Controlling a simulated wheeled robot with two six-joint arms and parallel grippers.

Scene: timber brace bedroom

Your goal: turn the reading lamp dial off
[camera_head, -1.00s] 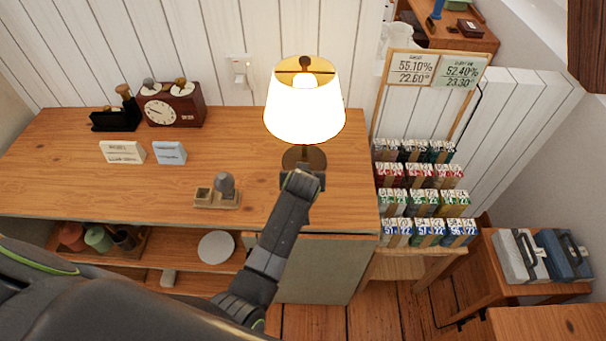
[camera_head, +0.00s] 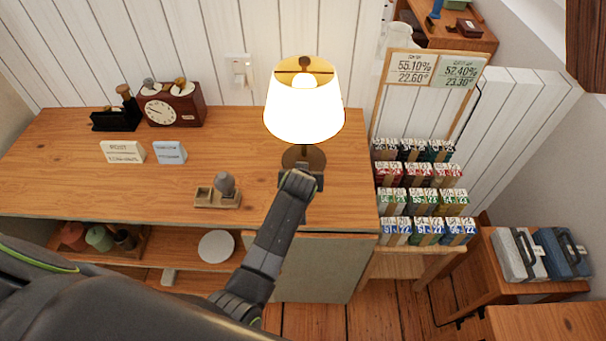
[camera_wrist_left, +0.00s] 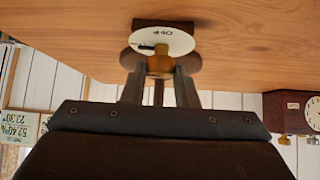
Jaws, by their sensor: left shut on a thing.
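The reading lamp (camera_head: 305,112) stands on the wooden cabinet top near its right end, and its shade glows brightly. My left gripper (camera_head: 302,178) is at the front of the lamp's foot and hides the dial in the head view. In the left wrist view, turned upside down, the brass dial knob (camera_wrist_left: 160,63) sits in front of a white plate (camera_wrist_left: 165,38) with dark marks too small to read. The fingers of my left gripper (camera_wrist_left: 160,80) are closed on the knob from both sides. My right gripper is not in view.
A wooden stamp holder (camera_head: 217,196) stands left of my left forearm. A brown clock (camera_head: 175,106) and two small cards (camera_head: 122,152) stand further left. A wall switch (camera_head: 238,70) is behind. A display rack of small boxes (camera_head: 422,190) stands right of the cabinet.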

